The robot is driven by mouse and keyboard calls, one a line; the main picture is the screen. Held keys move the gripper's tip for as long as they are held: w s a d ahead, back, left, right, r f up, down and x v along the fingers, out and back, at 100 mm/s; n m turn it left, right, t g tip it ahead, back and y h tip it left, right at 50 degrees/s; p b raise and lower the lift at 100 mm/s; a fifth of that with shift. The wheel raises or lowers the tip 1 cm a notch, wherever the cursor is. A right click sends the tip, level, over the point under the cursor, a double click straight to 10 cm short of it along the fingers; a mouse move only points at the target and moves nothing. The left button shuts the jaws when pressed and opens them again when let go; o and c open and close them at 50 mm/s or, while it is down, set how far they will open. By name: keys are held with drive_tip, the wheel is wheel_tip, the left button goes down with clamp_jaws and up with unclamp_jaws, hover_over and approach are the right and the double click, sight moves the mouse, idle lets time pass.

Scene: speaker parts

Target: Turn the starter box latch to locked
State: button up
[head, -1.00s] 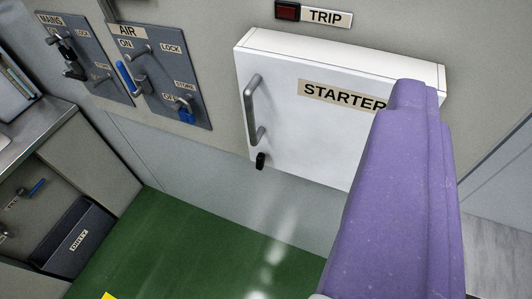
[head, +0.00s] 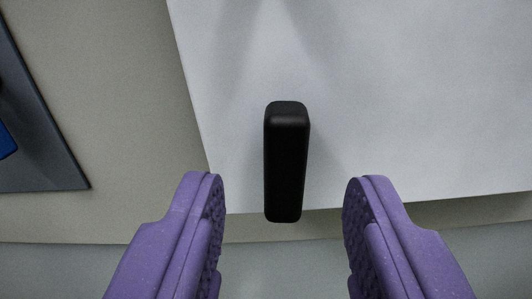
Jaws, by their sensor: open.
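The starter box (head: 420,110) is a white front face filling the upper right of the head view. Its latch (head: 286,165) is a small black bar near the box's lower left corner. The latch stands vertical in the picture, its lower end reaching just past the box's bottom edge. My gripper (head: 284,200) has two purple fingers, open, one on each side of the latch's lower part, with a gap left and right. I cannot see either finger touching it. The box's handle and label are out of view.
A dark panel (head: 35,150) with a blue part (head: 5,142) at its left edge is on the wall at far left. The beige wall (head: 110,80) between that panel and the box is bare.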

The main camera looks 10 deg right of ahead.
sight(284, 166)
drive_tip(key=shift+x, duration=1.4)
drive_tip(key=shift+c, duration=0.3)
clamp_jaws()
